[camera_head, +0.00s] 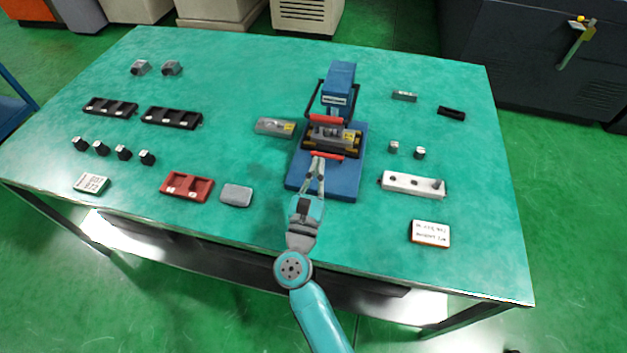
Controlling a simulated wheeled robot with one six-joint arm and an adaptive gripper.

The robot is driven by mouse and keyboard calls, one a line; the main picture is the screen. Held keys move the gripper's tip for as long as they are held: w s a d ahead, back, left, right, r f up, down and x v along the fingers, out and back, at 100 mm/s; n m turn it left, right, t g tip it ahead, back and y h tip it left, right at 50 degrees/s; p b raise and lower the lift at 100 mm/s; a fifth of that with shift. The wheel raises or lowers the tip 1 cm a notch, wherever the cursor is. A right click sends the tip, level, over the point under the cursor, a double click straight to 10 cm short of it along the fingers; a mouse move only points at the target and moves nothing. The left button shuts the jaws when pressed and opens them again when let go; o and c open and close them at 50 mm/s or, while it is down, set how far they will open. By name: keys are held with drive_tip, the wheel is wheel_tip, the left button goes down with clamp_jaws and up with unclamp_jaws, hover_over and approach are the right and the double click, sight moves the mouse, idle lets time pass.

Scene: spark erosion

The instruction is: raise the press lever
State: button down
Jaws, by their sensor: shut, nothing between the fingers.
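The blue press (341,78) stands on a blue base plate (349,186) near the middle of the green table. A dark lever frame runs down both sides of the press head to a red crossbar (323,119) in front of it. A second red bar (334,156) lies lower, at the front of the dark fixture on the base. My gripper (318,160) is shut and empty, its fingertips at the left part of this lower red bar. I cannot tell whether they touch it. My fingers hide a little of the base plate.
A white holed block (412,184) and a white sign (430,233) lie right. The table's front right is mostly clear.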

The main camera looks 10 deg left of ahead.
drive_tip(key=w+r, duration=0.4)
drive_tip(key=w, duration=0.1)
drive_tip(key=shift+w+r, duration=0.25)
drive_tip(key=shift+r, duration=0.1)
drive_tip(key=shift+r, duration=0.15)
